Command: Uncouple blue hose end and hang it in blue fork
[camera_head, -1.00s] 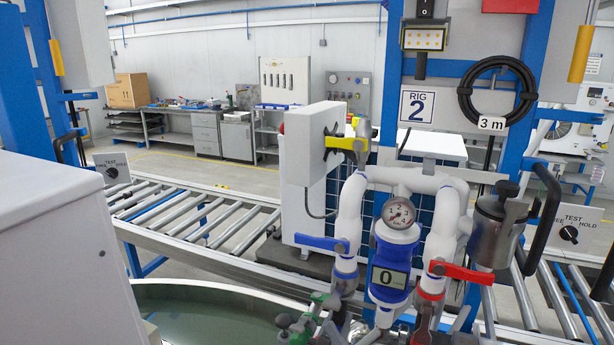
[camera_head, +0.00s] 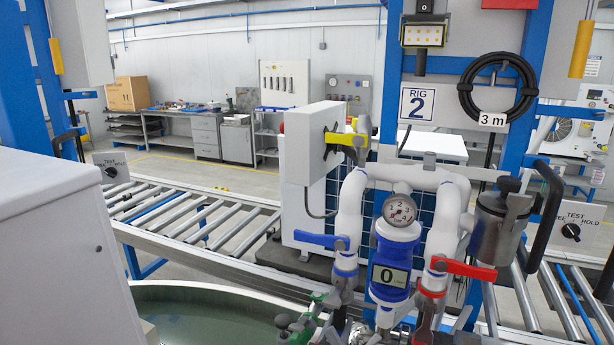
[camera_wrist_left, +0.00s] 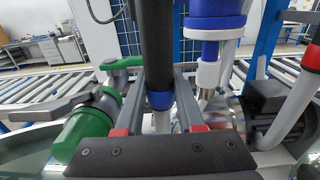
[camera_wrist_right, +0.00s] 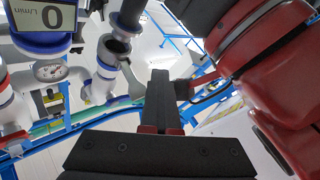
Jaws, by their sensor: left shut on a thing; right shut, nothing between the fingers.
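In the left wrist view my left gripper (camera_wrist_left: 160,105) is shut on a black hose end with a blue collar (camera_wrist_left: 159,99), between its red-padded fingers. A pale metal stub shows just below the collar; I cannot tell whether the two are joined. In the head view the blue-levered valve (camera_head: 322,242) is on the left pipe, its lever pointing left. My right gripper (camera_wrist_right: 162,100) is shut and empty in the right wrist view, below a pipe end (camera_wrist_right: 114,48). I cannot make out the blue fork. Neither gripper shows clearly in the head view.
A flow meter (camera_head: 388,277) reads 0 between the pipes, with a red lever (camera_head: 463,270) on the right pipe. Green fittings (camera_wrist_left: 80,135) stand close left of my left gripper. A large red body (camera_wrist_right: 265,75) fills the right wrist view's right side.

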